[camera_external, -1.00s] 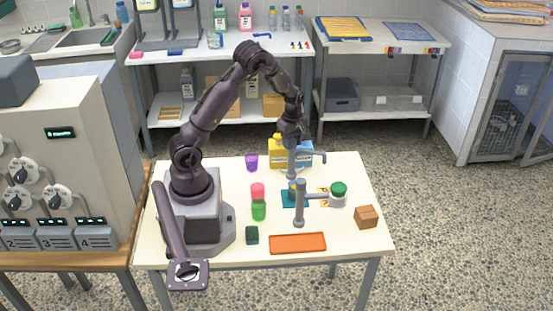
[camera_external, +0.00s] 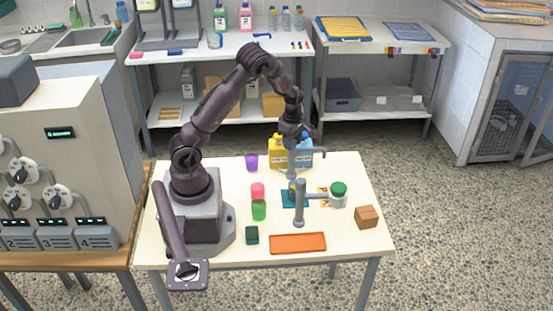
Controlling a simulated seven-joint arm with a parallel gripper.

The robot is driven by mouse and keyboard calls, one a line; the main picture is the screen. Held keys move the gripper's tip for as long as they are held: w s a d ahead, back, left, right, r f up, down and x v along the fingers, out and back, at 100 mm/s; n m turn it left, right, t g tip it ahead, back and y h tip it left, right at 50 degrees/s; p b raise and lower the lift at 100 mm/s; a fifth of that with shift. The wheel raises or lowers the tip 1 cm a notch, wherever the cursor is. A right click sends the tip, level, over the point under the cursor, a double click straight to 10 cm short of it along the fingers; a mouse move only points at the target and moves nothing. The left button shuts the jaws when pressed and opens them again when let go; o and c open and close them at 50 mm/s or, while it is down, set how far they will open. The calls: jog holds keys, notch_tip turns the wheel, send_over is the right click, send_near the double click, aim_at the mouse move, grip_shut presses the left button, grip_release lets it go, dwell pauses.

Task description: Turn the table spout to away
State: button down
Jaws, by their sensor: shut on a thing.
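A grey spout (camera_external: 316,150) juts right from the top of a grey post near the back of the table. My gripper (camera_external: 295,139) points down at the top of this post, shut on the spout as far as can be made out; the fingertips are small and partly hidden. A second grey post (camera_external: 299,207) stands in front, with a side arm reaching right toward a white jar with a green lid (camera_external: 339,192).

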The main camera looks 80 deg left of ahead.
jog(key=c, duration=0.8)
grip_release()
jog(key=shift+r, duration=0.15)
notch_tip(320, 180, up, 13)
jog(key=shift+f, duration=0.1)
